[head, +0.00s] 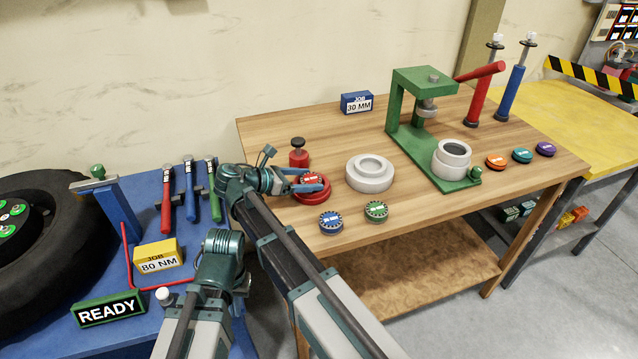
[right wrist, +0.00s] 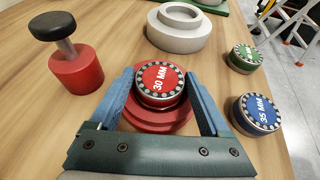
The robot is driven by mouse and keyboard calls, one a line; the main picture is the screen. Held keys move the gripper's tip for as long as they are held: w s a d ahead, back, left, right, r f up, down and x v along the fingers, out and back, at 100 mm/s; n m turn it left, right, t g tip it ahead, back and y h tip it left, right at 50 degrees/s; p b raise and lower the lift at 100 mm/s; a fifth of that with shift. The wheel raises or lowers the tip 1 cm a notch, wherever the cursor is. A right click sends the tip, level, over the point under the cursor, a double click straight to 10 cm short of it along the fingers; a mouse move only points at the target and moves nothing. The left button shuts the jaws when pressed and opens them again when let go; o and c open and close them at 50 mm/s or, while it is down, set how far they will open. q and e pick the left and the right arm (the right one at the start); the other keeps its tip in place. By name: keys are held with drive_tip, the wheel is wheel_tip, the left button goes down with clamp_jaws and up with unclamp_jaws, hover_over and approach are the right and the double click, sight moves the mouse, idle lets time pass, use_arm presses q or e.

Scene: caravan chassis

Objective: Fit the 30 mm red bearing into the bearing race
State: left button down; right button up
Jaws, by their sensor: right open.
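The red 30 mm bearing (right wrist: 160,82) rests on a wider red round base (right wrist: 167,120) on the wooden bench; in the head view the bearing (head: 311,178) is partly hidden by my right gripper. My right gripper (head: 315,184) is open, its blue fingers on either side of the bearing. I cannot tell whether they touch it. A white cylindrical part with an open top (head: 452,158) stands on the green press (head: 412,128). A stepped pale ring (head: 369,173) lies between press and gripper. I cannot tell which is the race. My left gripper (head: 241,284) is low at left; its fingers are unclear.
A blue bearing (head: 331,222) and a green one (head: 376,211) lie near the front edge. A red pot with a black knob (right wrist: 76,62) stands beside my right gripper.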

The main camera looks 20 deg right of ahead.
drive_tip(key=shift+a+r, duration=0.1)
drive_tip(key=shift+a, duration=0.1)
drive_tip(key=shift+c, duration=0.7)
drive_tip(key=c, duration=1.1)
drive_tip(key=shift+r, duration=0.15)
